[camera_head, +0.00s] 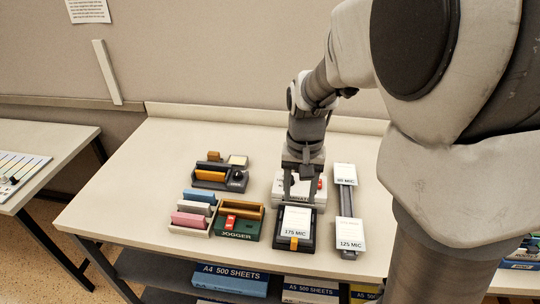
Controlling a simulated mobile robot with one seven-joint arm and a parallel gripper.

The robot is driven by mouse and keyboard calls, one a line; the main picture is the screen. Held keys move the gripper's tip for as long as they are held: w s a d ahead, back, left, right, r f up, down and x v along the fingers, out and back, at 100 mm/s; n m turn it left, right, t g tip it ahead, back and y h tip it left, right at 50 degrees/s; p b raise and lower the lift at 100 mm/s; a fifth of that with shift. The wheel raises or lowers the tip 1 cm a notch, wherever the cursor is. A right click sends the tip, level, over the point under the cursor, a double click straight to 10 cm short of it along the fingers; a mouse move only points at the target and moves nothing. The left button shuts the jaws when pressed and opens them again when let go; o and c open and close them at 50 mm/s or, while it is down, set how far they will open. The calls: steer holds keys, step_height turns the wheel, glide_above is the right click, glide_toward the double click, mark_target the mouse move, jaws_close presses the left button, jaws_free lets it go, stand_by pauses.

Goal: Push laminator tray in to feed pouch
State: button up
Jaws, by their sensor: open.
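The laminator (279,189) is a white unit with a red spot on its right side, partly hidden behind my gripper. Its dark tray (309,242) sticks out at the front toward the table's near edge. I cannot tell whether the fingertips touch anything.
A grey rail (347,203) with cards marked 80 MIC and 125 MIC lies to the right. A green jogger (238,226), a tray of coloured blocks (195,220) and a dark organizer (219,178) stand to the left. The table's left part is clear.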

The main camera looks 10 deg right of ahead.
mark_target(294, 239)
step_height(294, 239, down, 17)
steer(key=shift+f+b, duration=0.1)
steer(key=shift+b, duration=0.85)
steer(key=shift+c, duration=0.3)
jaws_close()
